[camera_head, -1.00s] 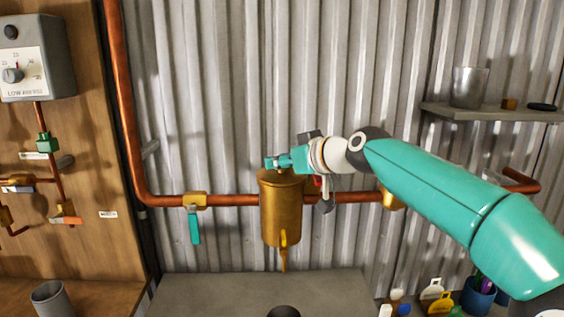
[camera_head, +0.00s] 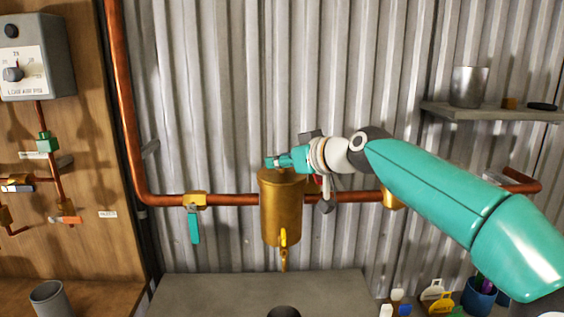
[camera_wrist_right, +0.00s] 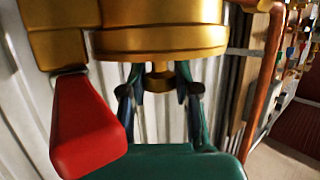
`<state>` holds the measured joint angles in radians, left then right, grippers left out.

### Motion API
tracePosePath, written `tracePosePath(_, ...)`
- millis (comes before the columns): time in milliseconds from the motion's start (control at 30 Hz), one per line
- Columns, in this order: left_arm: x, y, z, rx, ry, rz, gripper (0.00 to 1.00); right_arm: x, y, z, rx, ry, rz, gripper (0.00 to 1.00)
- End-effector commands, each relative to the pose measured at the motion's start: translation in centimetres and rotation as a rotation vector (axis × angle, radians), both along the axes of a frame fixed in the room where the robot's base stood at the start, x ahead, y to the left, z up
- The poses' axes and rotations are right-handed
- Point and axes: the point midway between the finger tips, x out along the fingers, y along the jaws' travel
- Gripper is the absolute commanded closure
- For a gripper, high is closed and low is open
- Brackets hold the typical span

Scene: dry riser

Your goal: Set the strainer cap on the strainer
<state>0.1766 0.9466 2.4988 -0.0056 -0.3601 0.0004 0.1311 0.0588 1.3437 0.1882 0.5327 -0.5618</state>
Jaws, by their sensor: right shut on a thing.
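The strainer (camera_head: 281,215) is a brass cylinder on the copper pipe in the middle of the head view, with a small yellow tap below it. My right gripper (camera_head: 274,162) is at its top, coming in from the right. In the right wrist view the fingers (camera_wrist_right: 161,88) are shut on the small knob of the brass strainer cap (camera_wrist_right: 160,41). The cap lies in line with the strainer body (camera_wrist_right: 158,12) and appears against it; I cannot tell whether it is fully seated. My left gripper is not in view.
A red lever (camera_wrist_right: 85,125) is close beside the cap in the right wrist view. A green-handled valve (camera_head: 194,222) is left of the strainer. A grey bench top (camera_head: 215,290) lies below. A shelf (camera_head: 490,114) with a metal cup (camera_head: 468,87) is at the right.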

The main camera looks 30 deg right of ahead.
Motion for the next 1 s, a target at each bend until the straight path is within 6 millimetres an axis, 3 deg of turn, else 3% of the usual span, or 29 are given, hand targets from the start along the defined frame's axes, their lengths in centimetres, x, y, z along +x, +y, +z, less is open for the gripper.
tracePosePath(67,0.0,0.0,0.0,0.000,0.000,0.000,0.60,0.0,0.1,-0.5,0.000,0.013,0.005,1.00)
tracePosePath(100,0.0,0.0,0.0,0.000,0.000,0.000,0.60,0.1,0.2,-0.6,0.000,0.013,0.005,0.66)
tracePosePath(267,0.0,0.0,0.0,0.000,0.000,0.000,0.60,0.0,0.1,-0.5,0.000,0.011,0.004,0.40)
tracePosePath(667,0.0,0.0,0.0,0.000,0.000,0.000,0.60,-0.4,0.0,-0.2,0.000,0.008,0.003,0.40)
tracePosePath(867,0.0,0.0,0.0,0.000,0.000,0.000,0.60,-2.9,-0.3,0.8,0.000,0.005,0.001,0.40)
tracePosePath(1000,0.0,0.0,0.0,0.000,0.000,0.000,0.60,-5.6,-0.5,1.8,0.000,0.004,0.001,0.40)
